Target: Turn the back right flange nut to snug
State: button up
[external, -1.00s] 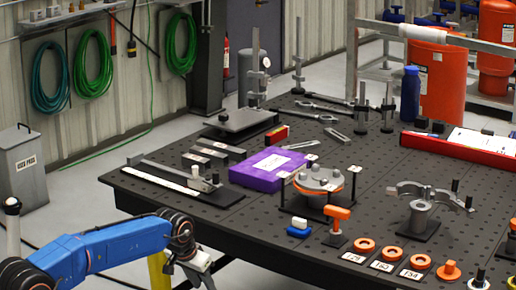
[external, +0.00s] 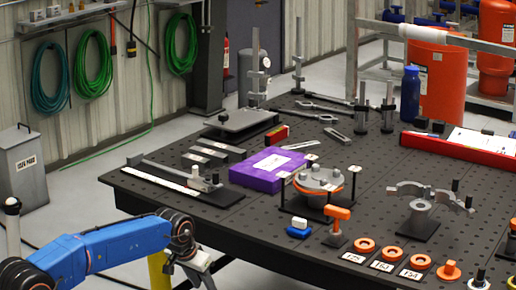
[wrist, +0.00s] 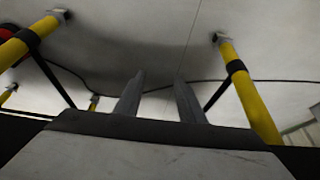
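The flange (external: 320,182) is a round grey disc assembly with an orange edge on a dark stand, near the middle of the black table. Several grey nuts or studs stand on its top. The back right nut (external: 337,173) is small here, and how tight it sits cannot be told. My gripper (external: 207,278) hangs low in front of the table's near left edge, well away from the flange and touching nothing. In the wrist view my gripper (wrist: 157,80) shows two grey fingers apart with only floor between them. The flange is not in the wrist view.
A purple box (external: 262,178) lies left of the flange. An orange-handled tool (external: 337,222) and a blue-and-white block (external: 299,228) stand in front. Orange rings (external: 391,254) lie at front right; a clamp stand (external: 420,215) is right. Yellow table legs (wrist: 250,95) flank the gripper.

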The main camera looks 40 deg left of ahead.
notch_tip(320, 180, up, 48)
jog(key=m+g+h, duration=0.1)
jog(key=m+h, duration=0.1)
jog(key=m, duration=0.4)
send_over(336, 171)
jog(key=s+a, duration=0.4)
jog(key=s, duration=0.3)
jog(key=shift+f, duration=2.5)
jog(key=x, duration=1.7)
jog(key=shift+w+d+f, duration=0.1)
jog(key=shift+w+d, duration=0.2)
jog(key=shift+w, duration=0.1)
jog(key=shift+c, duration=0.6)
grip_shut()
